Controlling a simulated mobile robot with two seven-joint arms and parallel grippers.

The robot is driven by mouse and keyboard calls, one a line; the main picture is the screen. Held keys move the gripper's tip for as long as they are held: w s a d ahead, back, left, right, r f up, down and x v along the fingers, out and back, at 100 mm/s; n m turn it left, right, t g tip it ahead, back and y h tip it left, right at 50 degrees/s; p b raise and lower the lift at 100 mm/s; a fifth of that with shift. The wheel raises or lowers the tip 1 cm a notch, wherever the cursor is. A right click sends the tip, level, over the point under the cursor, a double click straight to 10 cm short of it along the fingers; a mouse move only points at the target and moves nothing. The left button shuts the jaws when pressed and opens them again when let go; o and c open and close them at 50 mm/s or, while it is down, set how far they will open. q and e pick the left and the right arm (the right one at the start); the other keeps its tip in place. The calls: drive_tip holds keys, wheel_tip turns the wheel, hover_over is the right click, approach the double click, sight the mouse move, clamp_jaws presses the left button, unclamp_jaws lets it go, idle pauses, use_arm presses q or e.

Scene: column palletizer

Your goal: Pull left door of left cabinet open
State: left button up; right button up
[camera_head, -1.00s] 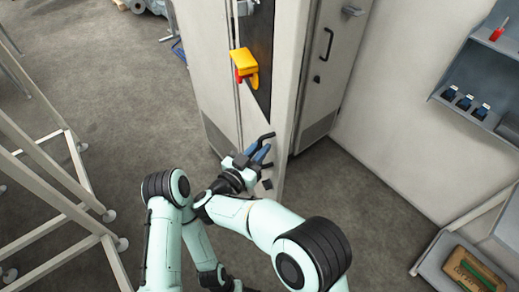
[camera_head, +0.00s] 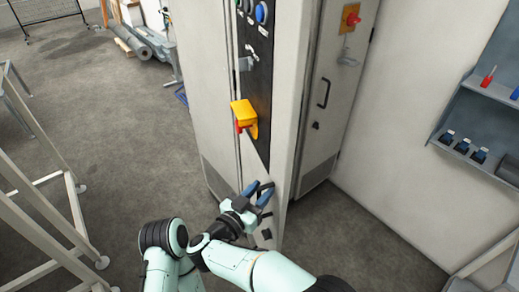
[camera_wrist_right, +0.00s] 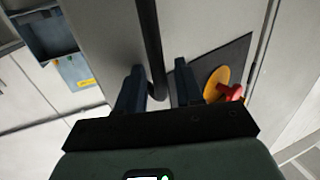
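The left cabinet (camera_head: 292,90) is a tall pale grey cabinet with a dark control panel (camera_head: 258,50) on its front. A black bar handle (camera_head: 267,187) is low on its front, beside my right gripper's fingers. My right gripper (camera_head: 258,194) is open at this handle. In the right wrist view, the black handle bar (camera_wrist_right: 151,45) runs between the two spread fingers (camera_wrist_right: 160,90), with gaps visible. I cannot tell whether a finger touches it. Any door gap is not clear. My left gripper is not in view.
A yellow-and-red switch (camera_head: 244,113) sticks out above the handle; a red knob on a yellow disc (camera_wrist_right: 220,83) shows in the wrist view. Another cabinet door (camera_head: 335,110) is behind to the right. A grey frame (camera_head: 40,215) stands left. The floor between is clear.

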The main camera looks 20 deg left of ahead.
drive_tip(key=p, duration=0.2)
approach(272, 130)
drive_tip(key=shift+t, duration=0.3)
drive_tip(key=w, duration=0.1)
drive_tip(key=w+d+f, duration=0.1)
drive_tip(key=w, duration=0.1)
drive_tip(key=w+f, duration=0.1)
drive_tip(key=w, duration=0.1)
drive_tip(key=shift+d, duration=0.25)
drive_tip(key=shift+r, duration=0.3)
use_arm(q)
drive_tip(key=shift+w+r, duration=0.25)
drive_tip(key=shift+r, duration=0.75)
use_arm(e)
drive_tip(key=shift+s+r, duration=0.1)
drive_tip(key=shift+r, duration=0.2)
drive_tip(key=shift+r, duration=0.1)
